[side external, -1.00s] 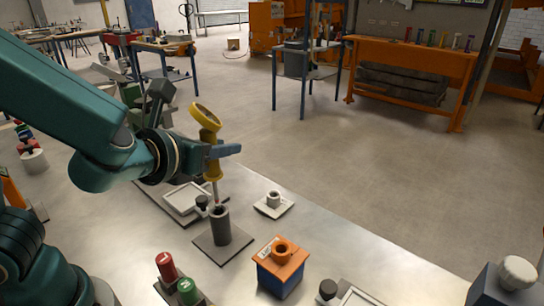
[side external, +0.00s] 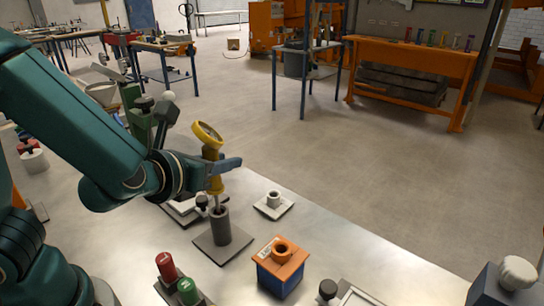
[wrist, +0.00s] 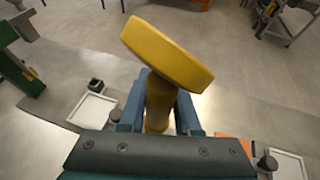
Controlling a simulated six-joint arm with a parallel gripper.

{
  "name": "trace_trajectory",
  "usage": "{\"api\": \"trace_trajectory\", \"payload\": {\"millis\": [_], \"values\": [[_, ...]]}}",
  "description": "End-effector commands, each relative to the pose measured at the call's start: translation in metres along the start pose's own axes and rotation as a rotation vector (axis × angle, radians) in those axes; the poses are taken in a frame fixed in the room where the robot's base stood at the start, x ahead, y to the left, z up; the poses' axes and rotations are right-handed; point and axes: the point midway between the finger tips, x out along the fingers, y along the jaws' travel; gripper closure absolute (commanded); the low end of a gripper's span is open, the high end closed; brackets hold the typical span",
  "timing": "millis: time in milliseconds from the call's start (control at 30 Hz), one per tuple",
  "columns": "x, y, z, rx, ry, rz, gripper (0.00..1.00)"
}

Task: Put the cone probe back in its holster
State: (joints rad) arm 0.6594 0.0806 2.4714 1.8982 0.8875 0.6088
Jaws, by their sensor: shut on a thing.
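In the wrist view the yellow head (wrist: 168,52) rises above the blue fingers of my gripper (wrist: 160,108), tilted to one side. A dark grey tube on a square plate, which looks like the holster (side external: 222,228), stands upright directly below. The shaft's lower end goes into the tube's mouth and its tip is hidden. I cannot tell how deep it sits or whether it touches the wall.
A blue box with an orange top and collar (side external: 281,268) stands right of the tube. Red (side external: 167,268) and green (side external: 188,291) cylinders stand in front.

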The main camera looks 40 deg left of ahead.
Motion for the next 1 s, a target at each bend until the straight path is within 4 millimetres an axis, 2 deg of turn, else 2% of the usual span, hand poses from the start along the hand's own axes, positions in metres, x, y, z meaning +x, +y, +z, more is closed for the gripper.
{"api": "trace_trajectory", "payload": {"millis": [1000], "values": [[0.011,0.0,-0.027,0.003,0.0,0.0,1.0]]}}
